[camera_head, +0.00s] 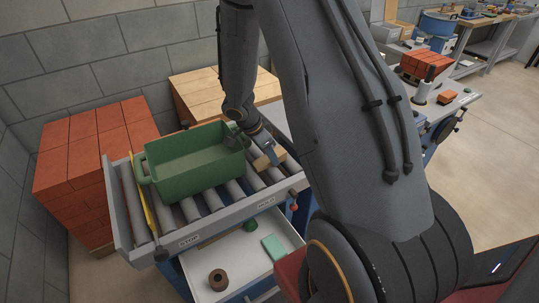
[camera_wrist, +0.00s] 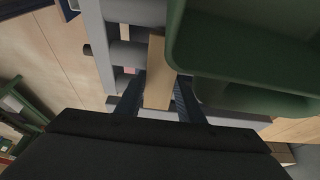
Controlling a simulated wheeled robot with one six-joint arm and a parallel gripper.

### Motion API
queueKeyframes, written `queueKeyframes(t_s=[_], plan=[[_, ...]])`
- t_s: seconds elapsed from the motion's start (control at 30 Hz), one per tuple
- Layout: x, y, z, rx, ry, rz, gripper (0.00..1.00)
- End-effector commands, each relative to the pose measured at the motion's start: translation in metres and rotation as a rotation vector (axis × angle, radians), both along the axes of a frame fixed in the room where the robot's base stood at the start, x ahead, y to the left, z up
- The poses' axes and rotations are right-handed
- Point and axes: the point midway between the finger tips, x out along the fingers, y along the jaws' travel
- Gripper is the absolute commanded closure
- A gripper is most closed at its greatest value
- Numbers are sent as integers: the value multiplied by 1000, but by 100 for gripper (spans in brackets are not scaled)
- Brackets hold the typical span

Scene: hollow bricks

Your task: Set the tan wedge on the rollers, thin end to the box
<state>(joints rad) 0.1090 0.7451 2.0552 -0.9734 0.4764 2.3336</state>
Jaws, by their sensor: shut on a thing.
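The tan wedge (camera_head: 264,162) is held in my gripper (camera_head: 268,154), just right of the green box (camera_head: 188,177). In the wrist view the wedge (camera_wrist: 156,72) shows as a tan strip between the two dark fingers, close beside the green box (camera_wrist: 215,68). My gripper (camera_wrist: 158,95) is shut on it. The box sits on the grey rollers (camera_head: 212,196) of the conveyor. The wedge is at or just above the rollers; I cannot tell whether it touches them. Which end is thin is not clear.
A yellow strip (camera_head: 146,205) crosses the conveyor's left end. An open drawer (camera_head: 235,262) below holds a brown ring (camera_head: 218,280) and a green block (camera_head: 273,247). Red bricks (camera_head: 90,165) are stacked at the left. Some rollers right of the wedge are bare.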

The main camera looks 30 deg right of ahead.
Motion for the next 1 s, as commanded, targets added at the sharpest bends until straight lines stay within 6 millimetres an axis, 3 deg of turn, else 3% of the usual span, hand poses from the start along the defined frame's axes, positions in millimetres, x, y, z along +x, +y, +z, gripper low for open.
queueKeyframes(t_s=[0.17,0.2,0.3,0.73,1.0], plan=[[0,0,-3,0,0,0,92],[0,0,-3,0,0,0,62],[0,0,-2,0,0,0,47],[-1,0,1,0,1,0,47],[2,15,35,-1,-5,0,47]])
